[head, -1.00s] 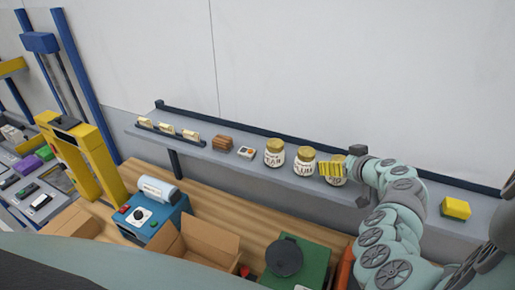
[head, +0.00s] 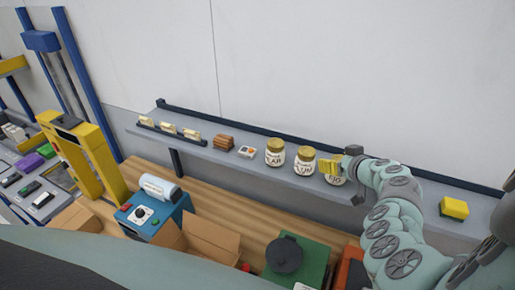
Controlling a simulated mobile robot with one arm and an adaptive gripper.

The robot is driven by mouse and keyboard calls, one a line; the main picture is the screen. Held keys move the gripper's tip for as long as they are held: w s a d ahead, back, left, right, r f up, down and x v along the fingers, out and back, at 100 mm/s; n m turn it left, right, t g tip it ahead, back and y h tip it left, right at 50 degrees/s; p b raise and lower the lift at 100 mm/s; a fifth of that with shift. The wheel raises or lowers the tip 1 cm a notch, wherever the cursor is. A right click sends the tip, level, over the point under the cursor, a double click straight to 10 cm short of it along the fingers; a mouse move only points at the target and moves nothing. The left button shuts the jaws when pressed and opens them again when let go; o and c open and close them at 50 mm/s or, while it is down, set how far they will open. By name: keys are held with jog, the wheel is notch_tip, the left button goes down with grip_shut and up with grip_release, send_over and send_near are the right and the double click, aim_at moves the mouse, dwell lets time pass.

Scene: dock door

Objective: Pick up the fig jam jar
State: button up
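The fig jam jar (head: 335,180) is the rightmost of three jars on the grey wall shelf. Its pale label appears to read FIG, and its upper part is mostly hidden by my gripper. The middle jar (head: 304,164), with a gold lid and a label that seems to read PLUM, stands close to the left of the fingers.
Another gold-lidded jar (head: 274,155) stands further left, beside a small white device (head: 247,152) and brown blocks (head: 223,142). A yellow block (head: 454,208) sits on the shelf at right. A dark rail edges the shelf's back. Below are open cardboard boxes (head: 210,240) and a green item (head: 312,258).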

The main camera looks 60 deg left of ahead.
aim_at(335, 157)
jog(key=c, duration=0.9)
jog(key=shift+r, duration=0.2)
jog(key=r+b, duration=0.1)
jog(key=b, duration=0.1)
jog(key=shift+s+a+r+b, duration=0.1)
jog(key=shift+r+b, duration=0.3)
jog(key=shift+s+r+b, duration=0.35)
jog(key=shift+r+b, duration=0.3)
jog(key=s+d, duration=0.2)
jog(key=s, duration=0.2)
jog(key=s+d+r, duration=0.1)
jog(key=s+d, duration=0.2)
jog(key=s, duration=0.1)
jog(key=s+d, duration=0.3)
jog(key=s, duration=0.2)
jog(key=shift+d+r, duration=0.1)
jog(key=shift+r, duration=0.2)
